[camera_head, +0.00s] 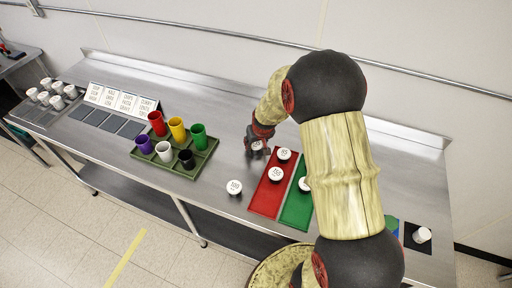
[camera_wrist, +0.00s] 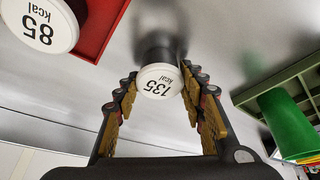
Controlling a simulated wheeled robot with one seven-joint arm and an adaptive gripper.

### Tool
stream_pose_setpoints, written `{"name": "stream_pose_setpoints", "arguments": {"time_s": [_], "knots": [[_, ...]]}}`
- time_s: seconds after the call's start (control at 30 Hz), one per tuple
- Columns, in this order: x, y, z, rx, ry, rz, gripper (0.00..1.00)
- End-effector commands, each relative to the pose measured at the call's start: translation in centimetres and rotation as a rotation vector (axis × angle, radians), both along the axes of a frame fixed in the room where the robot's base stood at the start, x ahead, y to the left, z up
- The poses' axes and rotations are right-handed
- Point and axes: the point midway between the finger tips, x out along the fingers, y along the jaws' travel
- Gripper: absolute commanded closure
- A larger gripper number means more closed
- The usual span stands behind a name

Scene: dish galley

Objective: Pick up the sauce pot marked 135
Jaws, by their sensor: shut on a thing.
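The sauce pot marked 135 (camera_wrist: 158,80) has a white lid with black print and a dark body. In the wrist view it sits between the two fingers of my gripper (camera_wrist: 160,95), which is shut on it. In the head view my gripper (camera_head: 257,140) is low over the steel counter, left of the red mat, and the pot's pale lid (camera_head: 257,146) shows between the fingers. I cannot tell whether the pot touches the counter.
A pot marked 85 (camera_head: 284,154) stands on the red mat (camera_head: 266,200), near my gripper. Another pot (camera_head: 234,187) stands on bare counter. A green mat (camera_head: 297,207) lies to the right. A green tray (camera_head: 203,160) with coloured cups stands left.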

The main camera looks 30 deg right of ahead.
Motion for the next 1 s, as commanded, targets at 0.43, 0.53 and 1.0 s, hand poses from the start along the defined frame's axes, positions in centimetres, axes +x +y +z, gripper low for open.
{"name": "stream_pose_setpoints", "arguments": {"time_s": [0.43,0.53,1.0], "knots": [[0.0,0.0,0.0,0.000,0.000,0.000,0.86],[0.0,0.0,0.1,0.000,-0.001,0.000,0.86],[-1.5,0.4,5.3,-0.001,-0.003,0.001,0.86]]}}
